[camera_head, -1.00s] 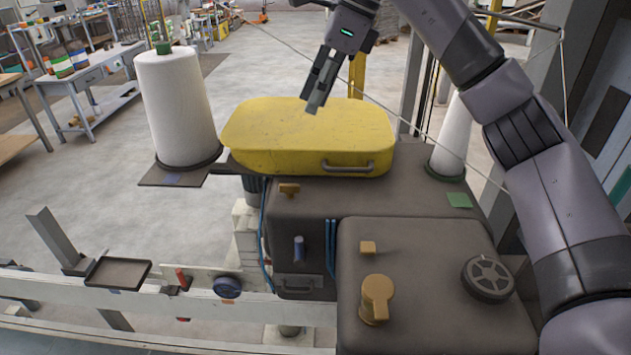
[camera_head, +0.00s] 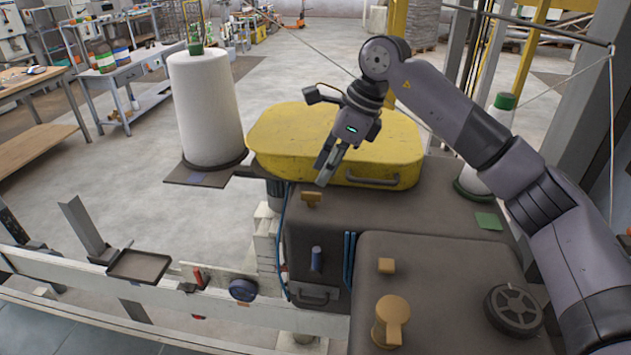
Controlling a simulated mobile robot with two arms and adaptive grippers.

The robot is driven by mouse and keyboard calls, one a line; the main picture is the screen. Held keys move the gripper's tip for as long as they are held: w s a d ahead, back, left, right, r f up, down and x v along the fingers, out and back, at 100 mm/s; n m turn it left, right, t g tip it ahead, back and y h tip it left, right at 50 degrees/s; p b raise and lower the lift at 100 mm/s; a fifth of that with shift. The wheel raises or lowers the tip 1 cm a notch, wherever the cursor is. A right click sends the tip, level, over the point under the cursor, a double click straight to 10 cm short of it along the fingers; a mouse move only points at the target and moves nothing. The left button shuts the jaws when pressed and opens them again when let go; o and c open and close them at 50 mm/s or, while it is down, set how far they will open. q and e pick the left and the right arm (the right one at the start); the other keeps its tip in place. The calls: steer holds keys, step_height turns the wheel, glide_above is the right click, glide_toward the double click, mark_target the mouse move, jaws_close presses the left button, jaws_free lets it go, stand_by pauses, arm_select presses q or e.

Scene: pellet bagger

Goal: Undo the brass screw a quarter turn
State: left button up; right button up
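Several brass-coloured parts show on the dark machine, and I cannot tell for certain which one is the screw. A small brass piece with a flat head (camera_head: 311,199) stands on the rear housing near its left edge. A small brass block (camera_head: 386,265) and a larger brass knob with a lever (camera_head: 391,322) are on the front housing. My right gripper (camera_head: 322,180) points down in front of the yellow cover, just above and right of the flat-headed brass piece, apart from it. Its fingers look close together and hold nothing visible. My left gripper is out of view.
The yellow cover (camera_head: 275,133) with a handle lies behind the gripper. A white thread cone (camera_head: 205,105) stands at left, another (camera_head: 484,150) at right. A dark handwheel (camera_head: 514,309) is at front right. A small tray (camera_head: 139,266) sits on the white rail at left.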

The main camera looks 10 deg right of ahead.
mark_target(315, 193)
steer(key=p+x, duration=0.1)
steer(key=x, duration=0.4)
steer(key=shift+a, duration=0.15)
steer(key=shift+f, duration=0.35)
steer(key=shift+c, duration=0.4)
jaws_close()
